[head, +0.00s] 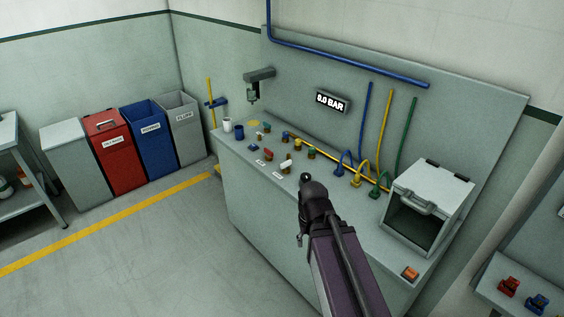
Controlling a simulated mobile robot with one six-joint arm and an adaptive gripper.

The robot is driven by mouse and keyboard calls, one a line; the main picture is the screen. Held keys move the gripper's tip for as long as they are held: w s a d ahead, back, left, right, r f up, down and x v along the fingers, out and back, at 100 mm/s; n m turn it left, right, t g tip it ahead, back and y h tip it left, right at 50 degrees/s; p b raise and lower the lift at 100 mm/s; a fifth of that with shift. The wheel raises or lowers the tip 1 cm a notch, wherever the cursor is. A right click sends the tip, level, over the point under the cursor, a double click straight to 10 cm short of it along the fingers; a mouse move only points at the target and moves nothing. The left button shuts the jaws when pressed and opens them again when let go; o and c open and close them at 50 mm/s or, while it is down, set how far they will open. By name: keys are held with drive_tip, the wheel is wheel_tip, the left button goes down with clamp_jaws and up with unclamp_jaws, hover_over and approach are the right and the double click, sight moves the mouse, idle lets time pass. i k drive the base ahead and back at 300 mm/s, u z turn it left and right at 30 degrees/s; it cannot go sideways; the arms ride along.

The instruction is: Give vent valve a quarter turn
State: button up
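Small valves and fittings stand on the grey bench (244,190). One has a red handle (268,154) and another, to its right, a cream handle (287,163). Small white labels lie in front of them, too small to read, so I cannot tell which is the vent valve. A wall display (332,101) seems to read 0.0 BAR. My arm reaches up from the bottom of the head view, and my gripper (304,182) is at its dark far end, apart from the handles and nearer the camera. Its fingers are not clear enough to show open or shut.
A grey hooded box (432,194) stands at the bench's right end, near an orange button (410,273). Blue, yellow and green hoses (383,130) rise behind the bench. A white cup (227,124) stands at its left end. Bins (118,160) line the left wall; the floor between is clear.

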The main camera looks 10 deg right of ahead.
sight(284, 166)
drive_tip(key=i, duration=0.95)
drive_tip(key=z, duration=0.05)
